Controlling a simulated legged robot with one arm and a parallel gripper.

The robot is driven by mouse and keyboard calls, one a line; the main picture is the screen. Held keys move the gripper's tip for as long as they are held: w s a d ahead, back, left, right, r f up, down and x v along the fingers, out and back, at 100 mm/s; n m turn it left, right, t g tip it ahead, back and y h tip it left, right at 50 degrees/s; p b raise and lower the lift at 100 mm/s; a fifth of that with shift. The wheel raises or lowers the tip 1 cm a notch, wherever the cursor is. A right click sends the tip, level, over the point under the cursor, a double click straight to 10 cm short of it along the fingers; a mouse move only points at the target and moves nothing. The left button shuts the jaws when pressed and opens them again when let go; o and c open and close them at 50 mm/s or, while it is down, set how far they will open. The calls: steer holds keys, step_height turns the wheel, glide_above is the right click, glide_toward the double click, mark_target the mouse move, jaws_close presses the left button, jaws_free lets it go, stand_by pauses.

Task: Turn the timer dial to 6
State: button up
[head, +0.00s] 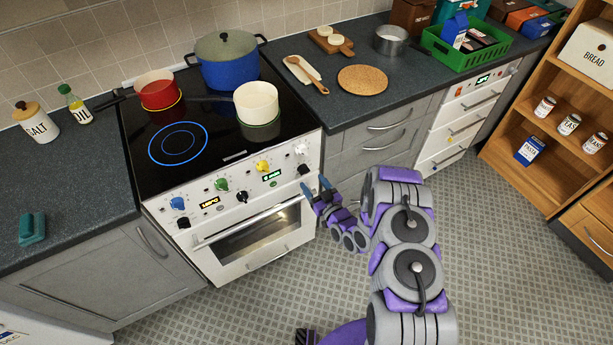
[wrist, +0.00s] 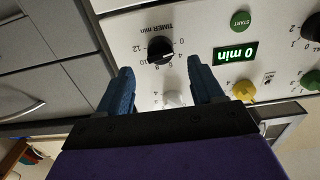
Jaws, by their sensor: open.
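The timer dial is a black knob (wrist: 160,48) on the white oven panel, with "TIMER min" and numbers printed around it. In the head view it is the black knob (head: 302,168) at the panel's right end. Its pointer is too small to read. The green timer display (wrist: 235,53) beside it reads 0 min. My gripper (wrist: 160,70) is open and empty, its two blue fingers pointing at the panel on either side of the dial's line. In the head view my gripper (head: 315,185) is just in front of the panel's right end, seemingly apart from the dial.
A white knob (wrist: 173,98) and a yellow knob (wrist: 243,91) are near the dial, with a green START button (wrist: 240,19). The oven door handle (head: 240,226) runs below the panel. Pots stand on the hob (head: 205,130). The floor (head: 480,230) to the right is clear.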

mark_target(304, 170)
steer(key=shift+b+x, duration=0.65)
steer(key=shift+x, duration=2.1)
steer(key=c, duration=1)
